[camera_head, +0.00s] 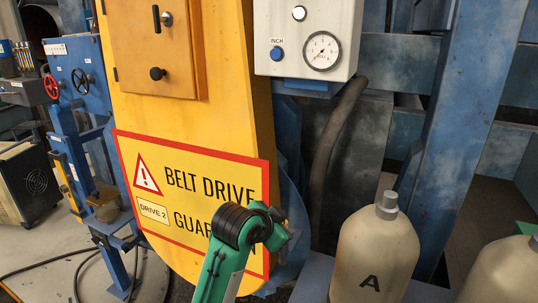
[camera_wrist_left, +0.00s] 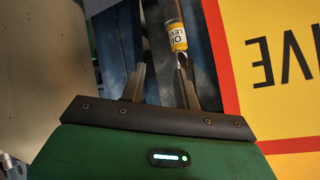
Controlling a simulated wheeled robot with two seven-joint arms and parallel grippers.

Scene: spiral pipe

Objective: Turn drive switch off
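An orange cabinet door (camera_head: 150,45) on the yellow belt guard (camera_head: 225,90) carries a round black knob (camera_head: 157,73), a dark upright slot (camera_head: 156,18) and a silver fitting (camera_head: 167,18). I cannot tell which, if any, is the drive switch. To its right a white box (camera_head: 262,28) has a blue INCH button (camera_head: 276,53), a pale round lamp or button (camera_head: 299,13) and a gauge. My left gripper (camera_wrist_left: 162,85) has its fingers apart and looks empty. In the head view it is mostly hidden behind its green and black wrist, low before the guard's sign.
Cream bottles, one marked A (camera_head: 372,255), stand at the lower right. A red-edged BELT DRIVE sign (camera_head: 190,190) is on the guard. A dark hose (camera_head: 330,140) hangs below the white box.

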